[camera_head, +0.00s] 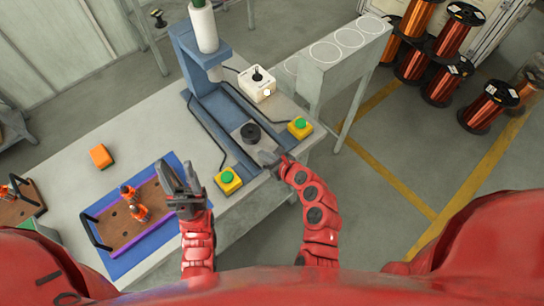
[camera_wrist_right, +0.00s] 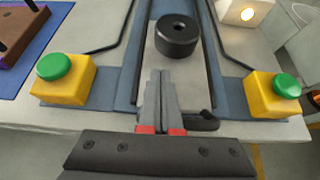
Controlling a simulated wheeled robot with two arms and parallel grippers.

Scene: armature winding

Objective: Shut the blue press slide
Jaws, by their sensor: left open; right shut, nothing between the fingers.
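The blue press (camera_head: 189,61) stands on the grey table, with a grey and white cylinder at its top. Its slide (camera_head: 270,144) is a light plate between dark rails at the press's front, bearing a black round part (camera_head: 250,133). The slide plate also shows in the right wrist view (camera_wrist_right: 196,92), with a dark handle (camera_wrist_right: 201,121) at its near end. My right gripper (camera_head: 266,157) is shut and empty, its fingertips over the slide's front beside the handle; I cannot tell if they touch. My left gripper (camera_head: 176,180) is open and empty, above the right part of the wooden tray.
Yellow boxes with green buttons stand left (camera_head: 228,181) and right (camera_head: 300,127) of the slide. A white box (camera_head: 257,84) with a lit lamp is behind. A purple-edged wooden tray (camera_head: 117,224) holds orange parts on a blue mat. An orange block (camera_head: 101,157) lies nearby.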

